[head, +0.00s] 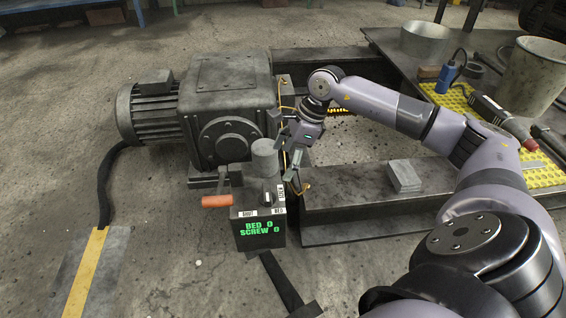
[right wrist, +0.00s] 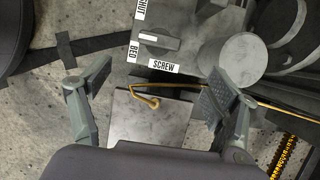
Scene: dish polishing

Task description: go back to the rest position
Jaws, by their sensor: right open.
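My right gripper (head: 286,166) hangs above the right rear of a dark control box (head: 259,232), fingers pointing down. In the right wrist view the gripper (right wrist: 156,98) has its two fingers spread wide with nothing held between them. Between and below them are a grey plate (right wrist: 150,118) and the bent end of a yellow wire (right wrist: 147,101). The box's selector knob (right wrist: 160,42), with labels SHUT, BED and SCREW, lies just beyond the fingers. Contact between the fingers and the box cannot be told. My left gripper is not in view.
The box display reads BED 0, SCREW 0. An orange-handled lever (head: 217,201) sticks out left, and a grey cylinder (head: 265,158) stands on top. A motor gearbox (head: 225,105) is behind. Steel beams (head: 345,190) and a tool table (head: 545,175) lie right. The left floor is mostly clear.

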